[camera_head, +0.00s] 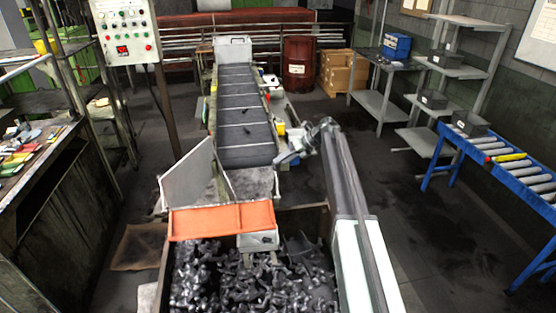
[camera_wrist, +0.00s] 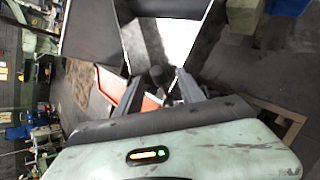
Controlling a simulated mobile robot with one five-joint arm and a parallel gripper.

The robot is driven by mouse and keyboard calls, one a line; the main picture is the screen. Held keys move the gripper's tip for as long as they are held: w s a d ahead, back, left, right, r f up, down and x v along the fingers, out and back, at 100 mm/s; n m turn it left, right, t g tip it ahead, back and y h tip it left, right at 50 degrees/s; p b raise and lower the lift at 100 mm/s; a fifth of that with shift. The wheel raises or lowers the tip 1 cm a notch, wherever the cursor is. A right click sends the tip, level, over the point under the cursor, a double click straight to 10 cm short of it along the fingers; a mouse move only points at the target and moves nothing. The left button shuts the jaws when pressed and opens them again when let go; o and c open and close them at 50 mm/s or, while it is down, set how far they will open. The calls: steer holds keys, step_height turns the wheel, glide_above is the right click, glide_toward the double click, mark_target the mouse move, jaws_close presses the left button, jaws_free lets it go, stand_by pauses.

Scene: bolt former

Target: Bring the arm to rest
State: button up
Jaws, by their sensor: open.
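My arm reaches forward along the right side of the conveyor in the head view. My gripper (camera_head: 284,158) is at its far end, turned left over the right edge of the conveyor's lower end. In the wrist view the two dark fingers of my gripper (camera_wrist: 158,78) stand apart, so it is open. A small dark shape (camera_wrist: 157,74) shows between or beyond the fingertips; I cannot tell what it is or whether it touches them.
The inclined conveyor (camera_head: 245,112) runs away from me, with an orange chute lip (camera_head: 222,221) at its near end. Below is a bin of dark metal parts (camera_head: 250,280). A control panel (camera_head: 127,30) stands left, a blue roller table (camera_head: 500,160) right. Floor between is clear.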

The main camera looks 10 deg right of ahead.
steer(key=v, duration=0.2)
steer(key=shift+d+r+p, duration=0.2)
steer(key=shift+p, duration=0.15)
steer(key=s+f+n+g+h+b, duration=0.1)
steer(key=s+f+n, duration=0.4)
steer(key=s+n, duration=0.5)
steer(key=s+d+f+n+h+b, duration=0.1)
steer(key=s+f+n+h+b, duration=0.3)
steer(key=s+n, duration=0.6)
steer(key=s+d+f+n+g+h+b, duration=0.1)
steer(key=s+f+n, duration=0.5)
steer(key=s, duration=1.4)
steer(key=n+h+b, duration=0.1)
steer(key=n+h, duration=0.1)
steer(key=n, duration=0.1)
steer(key=shift+d+n+g+h+b, duration=0.15)
steer(key=shift+n+g+h+b, duration=0.15)
steer(key=shift+n+h+b, duration=0.1)
